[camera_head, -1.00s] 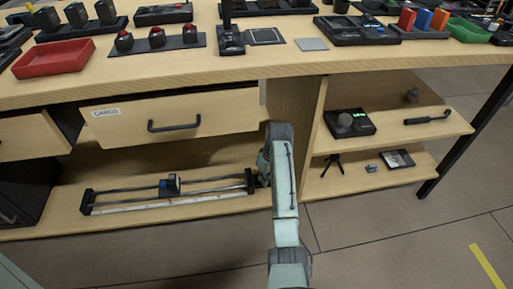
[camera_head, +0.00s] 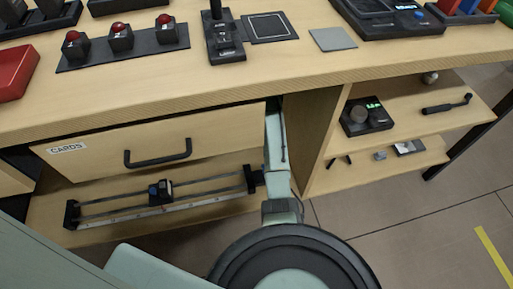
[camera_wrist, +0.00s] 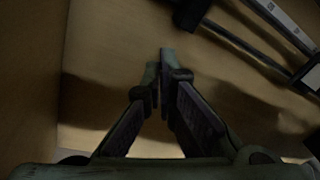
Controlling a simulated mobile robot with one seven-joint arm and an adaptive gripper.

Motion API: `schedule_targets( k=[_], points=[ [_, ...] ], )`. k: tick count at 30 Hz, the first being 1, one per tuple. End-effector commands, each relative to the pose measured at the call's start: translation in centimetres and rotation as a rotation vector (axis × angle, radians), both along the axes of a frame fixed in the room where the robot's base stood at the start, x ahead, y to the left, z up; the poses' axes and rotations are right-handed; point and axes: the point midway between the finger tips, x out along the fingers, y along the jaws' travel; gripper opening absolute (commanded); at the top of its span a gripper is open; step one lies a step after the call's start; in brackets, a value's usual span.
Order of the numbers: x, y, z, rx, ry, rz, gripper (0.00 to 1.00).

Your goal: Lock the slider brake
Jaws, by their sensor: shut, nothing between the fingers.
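The slider is a pair of rails with a pale ruled strip (camera_head: 130,217) on the low shelf under the drawer, with black end blocks. In the wrist view the slider's rail (camera_wrist: 283,22) and a dark end block (camera_wrist: 190,12) lie at the upper right. My gripper (camera_wrist: 165,62) is shut and empty over bare shelf wood, apart from the slider. In the head view my gripper is hidden behind my arm.
The closed CARDS drawer (camera_head: 160,142) with a black handle hangs just above the slider. The tabletop edge (camera_head: 200,106) overhangs it. An upright wooden panel (camera_head: 306,138) stands right of my arm. Right shelves (camera_head: 405,125) hold a knob device (camera_head: 366,117) and small items.

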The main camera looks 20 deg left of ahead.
Motion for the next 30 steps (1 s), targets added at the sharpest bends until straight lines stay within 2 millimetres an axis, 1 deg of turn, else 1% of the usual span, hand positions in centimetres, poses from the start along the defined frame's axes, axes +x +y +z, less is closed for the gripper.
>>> schedule_targets(
  k=[12,16,20,30],
  points=[
    [0.0,0.0,0.0,0.0,0.0,0.0,0.0],
    [-0.1,0.1,-0.8,-0.001,0.003,0.0,0.0],
    [-0.3,0.3,-2.7,-0.002,0.005,0.001,0.0],
    [-0.7,1.3,-9.8,-0.001,0.002,0.0,0.0]
  ],
)
